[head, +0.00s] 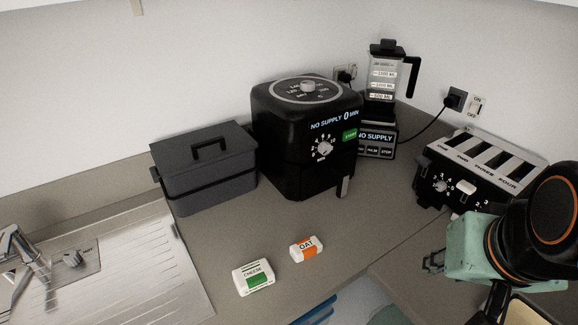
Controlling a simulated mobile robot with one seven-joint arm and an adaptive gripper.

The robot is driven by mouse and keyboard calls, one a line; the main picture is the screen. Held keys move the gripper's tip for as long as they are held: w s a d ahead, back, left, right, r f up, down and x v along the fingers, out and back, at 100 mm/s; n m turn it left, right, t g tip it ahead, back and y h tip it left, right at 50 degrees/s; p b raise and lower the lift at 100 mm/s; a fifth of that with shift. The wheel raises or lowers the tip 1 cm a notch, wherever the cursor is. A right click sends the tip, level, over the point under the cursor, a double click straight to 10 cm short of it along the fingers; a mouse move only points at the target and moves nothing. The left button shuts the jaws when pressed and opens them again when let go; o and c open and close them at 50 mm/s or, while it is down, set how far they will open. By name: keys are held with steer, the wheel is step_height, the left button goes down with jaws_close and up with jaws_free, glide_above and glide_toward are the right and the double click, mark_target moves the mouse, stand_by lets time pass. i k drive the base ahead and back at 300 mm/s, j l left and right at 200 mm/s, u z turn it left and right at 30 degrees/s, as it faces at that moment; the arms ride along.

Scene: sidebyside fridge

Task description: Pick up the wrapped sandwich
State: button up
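I cannot make out a wrapped sandwich for certain. Two small packs lie on the counter: a white one with a green patch, marked CHEESE (253,277), and a white one with an orange band, marked OAT (306,248). Part of my dark arm with orange rings shows at the right edge, beside a pale green block. My gripper is not clearly visible there; I cannot tell if it is open or shut, or if it holds anything. The arm is well to the right of both packs.
A black air fryer (290,140), a grey lidded box (207,170), a blender (385,85) and a toaster (470,165) stand along the wall. A metal sink drainer (150,275) is at the left. The counter (340,225) around the packs is mostly clear.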

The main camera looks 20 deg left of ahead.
mark_target(256, 276)
steer(key=u, duration=1.5)
